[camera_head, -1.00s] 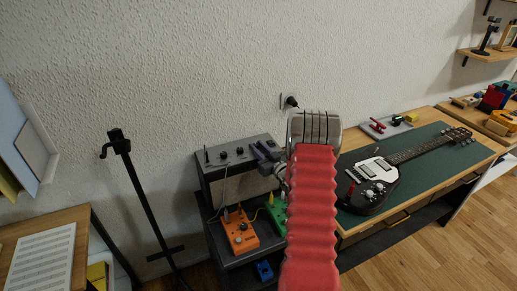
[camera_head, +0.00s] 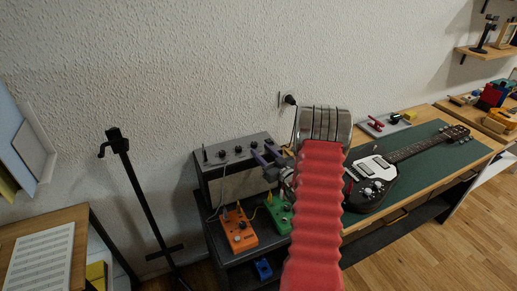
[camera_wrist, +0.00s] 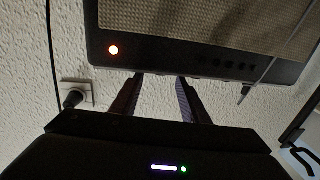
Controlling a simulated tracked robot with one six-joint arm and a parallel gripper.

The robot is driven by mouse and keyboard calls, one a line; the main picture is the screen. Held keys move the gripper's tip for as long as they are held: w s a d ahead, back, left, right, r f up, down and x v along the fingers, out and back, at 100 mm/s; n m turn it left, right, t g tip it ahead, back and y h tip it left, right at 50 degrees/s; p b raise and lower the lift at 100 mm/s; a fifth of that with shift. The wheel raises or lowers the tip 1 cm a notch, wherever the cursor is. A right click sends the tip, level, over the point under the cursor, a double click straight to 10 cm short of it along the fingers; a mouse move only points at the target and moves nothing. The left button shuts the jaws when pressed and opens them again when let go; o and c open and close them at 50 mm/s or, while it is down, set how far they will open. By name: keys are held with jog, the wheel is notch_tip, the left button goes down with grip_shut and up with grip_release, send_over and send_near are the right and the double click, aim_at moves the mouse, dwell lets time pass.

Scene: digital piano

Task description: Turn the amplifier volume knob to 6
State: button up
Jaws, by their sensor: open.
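The amplifier (camera_head: 232,185) is a dark box with a light grille. It stands on a dark shelf unit against the wall. Several small dark knobs (camera_head: 238,150) line its top panel; the numbers and pointer positions are too small to read. My gripper (camera_head: 264,154) is at the amplifier's right end, with its two dark fingers apart and nothing seen between them. My fingers (camera_wrist: 158,85) point at the panel edge between lamp and knobs; contact cannot be told.
An orange pedal (camera_head: 240,231) and a green pedal (camera_head: 279,214) with cables sit in front of the amplifier. A black stand (camera_head: 140,190) is at left. A guitar (camera_head: 370,185) lies on a green mat at right. A wall socket (camera_head: 289,99) is behind my arm.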

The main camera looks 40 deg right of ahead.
jog(key=s+a, duration=0.1)
jog(key=s, duration=0.8)
jog(key=shift+a, duration=0.25)
